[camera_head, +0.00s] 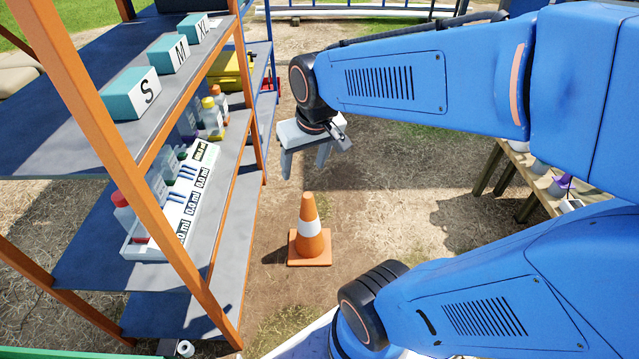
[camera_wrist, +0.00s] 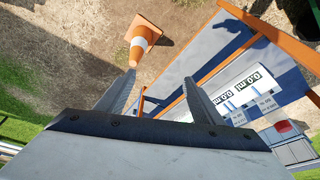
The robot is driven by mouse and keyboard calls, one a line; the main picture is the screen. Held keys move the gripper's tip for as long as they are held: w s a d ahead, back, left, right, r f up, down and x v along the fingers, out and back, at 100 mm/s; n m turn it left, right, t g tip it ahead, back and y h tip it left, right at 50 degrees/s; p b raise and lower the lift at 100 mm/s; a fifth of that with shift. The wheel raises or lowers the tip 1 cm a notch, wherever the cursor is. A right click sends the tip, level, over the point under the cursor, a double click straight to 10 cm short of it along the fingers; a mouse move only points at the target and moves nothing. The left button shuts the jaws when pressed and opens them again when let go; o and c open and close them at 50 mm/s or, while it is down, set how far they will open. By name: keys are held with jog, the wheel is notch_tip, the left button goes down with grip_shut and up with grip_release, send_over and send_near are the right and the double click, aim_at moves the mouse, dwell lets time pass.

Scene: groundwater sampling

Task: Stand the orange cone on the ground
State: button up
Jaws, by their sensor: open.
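The orange cone (camera_head: 309,229) with a white band stands upright on the bare ground, just right of the shelf's foot. My gripper (camera_head: 304,172) is above the cone and behind it in the head view, apart from it, with its fingers spread and nothing between them. In the wrist view the cone (camera_wrist: 141,40) shows beyond the fingertips of my open gripper (camera_wrist: 163,85), nearer the left finger. The cone's square base (camera_wrist: 150,28) lies flat on the dirt.
A shelf unit (camera_head: 252,165) with orange posts stands close on the left, holding teal boxes (camera_head: 131,93), bottles (camera_head: 213,112) and a white tray (camera_head: 141,249). A wooden table (camera_head: 519,174) stands at the right. The ground (camera_head: 390,217) between is open.

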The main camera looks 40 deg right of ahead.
jog(key=s+a+r+n+t, duration=0.1)
jog(key=s+a+r, duration=0.1)
jog(key=s, duration=0.7)
jog(key=shift+s, duration=0.15)
jog(key=shift+a, duration=0.1)
dwell(0.9)
